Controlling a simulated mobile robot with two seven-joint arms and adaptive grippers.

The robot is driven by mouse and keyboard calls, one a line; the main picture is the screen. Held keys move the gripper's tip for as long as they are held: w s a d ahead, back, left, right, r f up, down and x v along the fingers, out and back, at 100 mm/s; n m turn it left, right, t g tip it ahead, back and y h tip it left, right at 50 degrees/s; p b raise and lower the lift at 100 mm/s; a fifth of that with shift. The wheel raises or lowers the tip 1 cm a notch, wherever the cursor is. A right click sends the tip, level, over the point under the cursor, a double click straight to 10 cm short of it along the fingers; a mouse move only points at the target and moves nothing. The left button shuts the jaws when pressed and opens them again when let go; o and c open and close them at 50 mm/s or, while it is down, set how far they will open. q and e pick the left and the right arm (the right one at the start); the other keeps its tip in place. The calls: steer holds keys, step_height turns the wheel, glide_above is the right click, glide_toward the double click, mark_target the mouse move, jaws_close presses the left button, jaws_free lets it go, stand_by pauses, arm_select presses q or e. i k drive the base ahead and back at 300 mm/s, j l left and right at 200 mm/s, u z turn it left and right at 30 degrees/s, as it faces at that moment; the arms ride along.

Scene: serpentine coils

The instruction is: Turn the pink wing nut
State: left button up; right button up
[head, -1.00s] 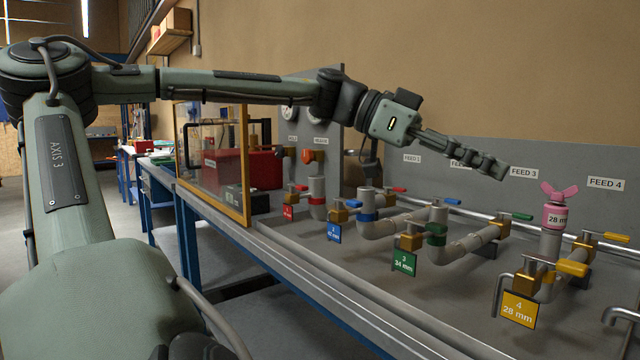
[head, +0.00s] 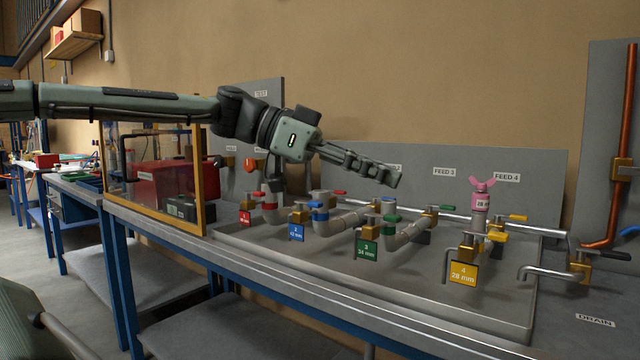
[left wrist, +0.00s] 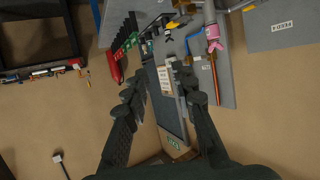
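The pink wing nut (head: 482,186) sits on a pink cap (head: 480,203) atop the upright grey pipe of feed 4, above the yellow 28 mm tag (head: 463,273). My left gripper (head: 392,178) is in the air to the left of the wing nut, clear of it, at about its height in the picture. In the left wrist view, the fingers of my left gripper (left wrist: 160,82) stand apart with nothing held between them. A pink part (left wrist: 213,40) shows there beyond the right finger, small and partly unclear. My right gripper is not in view.
Pipes with coloured valve handles and tags fill the grey tray (head: 400,325). A yellow-framed clear guard (head: 200,180) stands at the left. A drain panel (head: 608,120) with a copper pipe (head: 628,150) is at the right. The air between gripper and wing nut looks clear.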

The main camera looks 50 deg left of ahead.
mark_target(482, 187)
steer(key=k, duration=0.25)
steer(key=i+j+z, duration=0.1)
steer(key=i+j, duration=0.8)
steer(key=j, duration=0.15)
